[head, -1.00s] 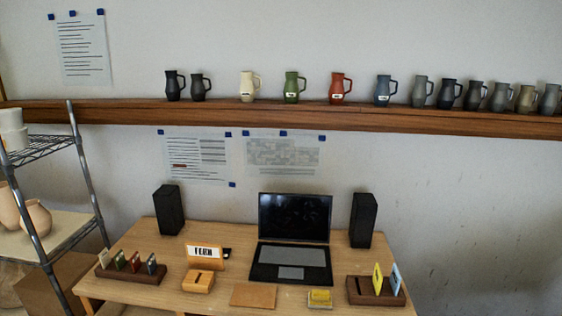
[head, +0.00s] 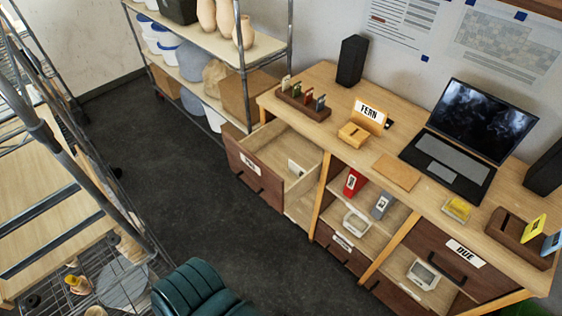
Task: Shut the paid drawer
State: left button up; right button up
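A wooden drawer (head: 237,164) is pulled out from the left end of the desk (head: 330,135). Its dark brown front has a white label, too small to read surely, and a dark handle. A small white card (head: 295,168) stands inside it. A second drawer front (head: 432,244), labelled DUE, is at the right of the desk and looks closed. Neither of my grippers is in view.
A metal shelf rack (head: 240,90) stands behind the desk's left end. A green chair (head: 203,290) is at the bottom, and another metal rack (head: 70,150) is at the left. Dark floor (head: 165,165) lies clear before the drawer.

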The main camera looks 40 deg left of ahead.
aim_at(261, 159)
jog(key=u, duration=1.7)
